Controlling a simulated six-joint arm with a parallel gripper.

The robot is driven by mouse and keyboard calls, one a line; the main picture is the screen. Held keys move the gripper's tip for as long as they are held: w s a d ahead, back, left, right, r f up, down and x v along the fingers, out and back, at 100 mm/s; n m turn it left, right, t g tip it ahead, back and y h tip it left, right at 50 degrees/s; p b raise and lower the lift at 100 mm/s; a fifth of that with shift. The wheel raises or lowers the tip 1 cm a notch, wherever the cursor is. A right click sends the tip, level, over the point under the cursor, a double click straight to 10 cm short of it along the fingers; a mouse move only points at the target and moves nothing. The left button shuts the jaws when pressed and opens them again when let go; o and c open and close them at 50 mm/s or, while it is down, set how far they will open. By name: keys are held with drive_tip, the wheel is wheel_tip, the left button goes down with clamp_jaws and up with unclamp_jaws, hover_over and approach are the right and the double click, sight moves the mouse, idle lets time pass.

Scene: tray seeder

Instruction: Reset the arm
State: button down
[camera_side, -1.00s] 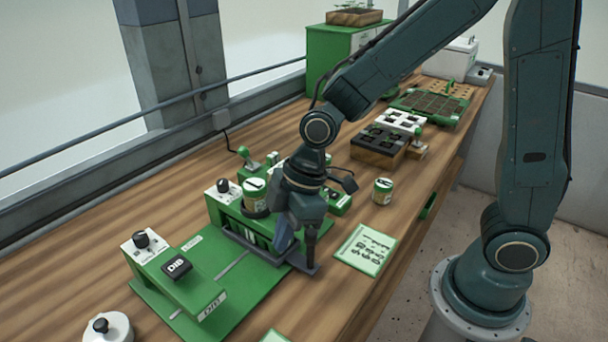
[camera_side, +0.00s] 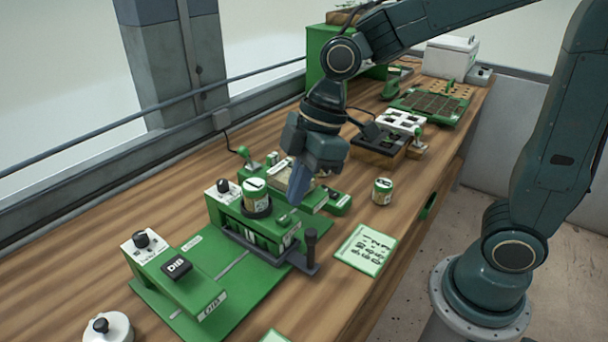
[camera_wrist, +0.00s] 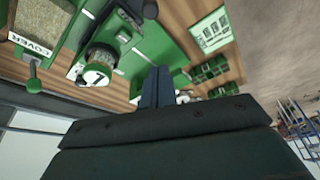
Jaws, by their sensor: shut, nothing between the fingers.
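My gripper (camera_side: 298,192) is raised above the green seeder machine, its shut blue fingers pointing down with nothing between them. In the wrist view the fingers (camera_wrist: 156,86) show close together. The green seeder machine (camera_side: 215,262) lies along the bench with a black DIB button (camera_side: 177,266) at its near end. A dark upright handle (camera_side: 311,240) stands at its right side, apart from my gripper. A green-lidded seed jar (camera_side: 256,192) sits on the machine; a jar also shows in the wrist view (camera_wrist: 98,70).
A second jar (camera_side: 382,190) and a printed card (camera_side: 366,250) are on the wooden bench right of the machine. Farther back are a dark tray block (camera_side: 380,146), a green tray (camera_side: 430,106) and a green cabinet (camera_side: 325,62). A white round thing (camera_side: 108,328) is at the front left.

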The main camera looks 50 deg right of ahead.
drive_tip(key=shift+r, duration=0.1)
drive_tip(key=s+d+r+m+t+h, duration=0.3)
drive_tip(key=s+d+r+m, duration=0.2)
drive_tip(key=s+d+m, duration=0.7)
drive_tip(key=shift+s+r+m+t, duration=0.15)
drive_tip(key=shift+s+m+t, duration=0.15)
drive_tip(key=shift+s+t, duration=0.15)
drive_tip(key=shift+d, duration=0.1)
idle(1.3)
